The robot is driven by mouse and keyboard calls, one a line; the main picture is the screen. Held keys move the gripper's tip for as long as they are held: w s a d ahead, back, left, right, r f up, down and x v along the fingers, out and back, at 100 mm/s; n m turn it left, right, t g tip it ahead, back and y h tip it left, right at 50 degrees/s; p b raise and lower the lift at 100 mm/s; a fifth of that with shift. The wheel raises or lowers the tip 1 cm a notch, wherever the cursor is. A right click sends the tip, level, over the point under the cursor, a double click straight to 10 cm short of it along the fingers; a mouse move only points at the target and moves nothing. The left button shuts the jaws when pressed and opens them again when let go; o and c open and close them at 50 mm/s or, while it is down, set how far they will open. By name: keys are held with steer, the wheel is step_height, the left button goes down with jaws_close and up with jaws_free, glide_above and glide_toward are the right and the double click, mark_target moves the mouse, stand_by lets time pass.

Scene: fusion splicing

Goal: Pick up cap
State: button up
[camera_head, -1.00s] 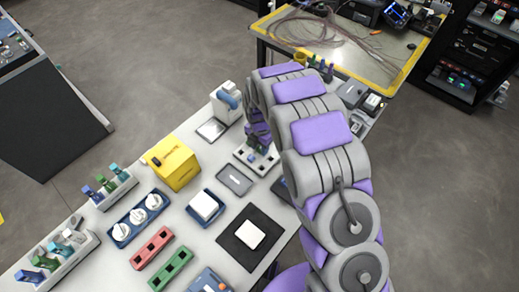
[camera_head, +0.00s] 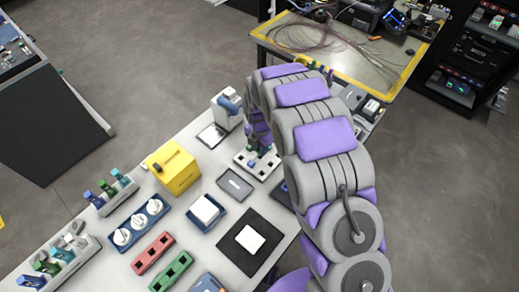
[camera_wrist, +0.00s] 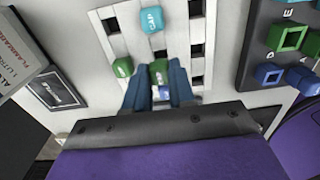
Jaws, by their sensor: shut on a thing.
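A white slotted rack (camera_wrist: 107,22) fills the middle of the wrist view. It also shows in the head view (camera_head: 243,157). A teal cap (camera_wrist: 151,20) lettered "CAP" sits at its far end, and a green block (camera_wrist: 122,67) sits at its left. My gripper (camera_wrist: 158,76) has its two blue fingers over the rack, shut on a small green piece (camera_wrist: 159,68). A blue and white part (camera_wrist: 165,92) shows between the fingers, closer to the palm. The fingers hide most of the held piece, and I cannot tell whether it is clear of the rack.
A dark holder (camera_wrist: 258,45) with green and blue blocks stands right of the rack. A dark labelled tray (camera_wrist: 56,90) lies to the left. In the head view, a yellow box (camera_head: 173,168), a grey tray (camera_head: 235,184) and a black mat (camera_head: 246,266) are on the table.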

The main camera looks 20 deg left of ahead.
steer(key=shift+s+r, duration=0.2)
steer(key=shift+r, duration=0.35)
steer(key=s+d+r+p, duration=0.1)
steer(key=s+d+p, duration=0.2)
steer(key=s, duration=1.1)
steer(key=shift+s+d, duration=0.4)
steer(key=shift+d, duration=0.65)
steer(key=o, duration=0.4)
steer(key=c, duration=0.4)
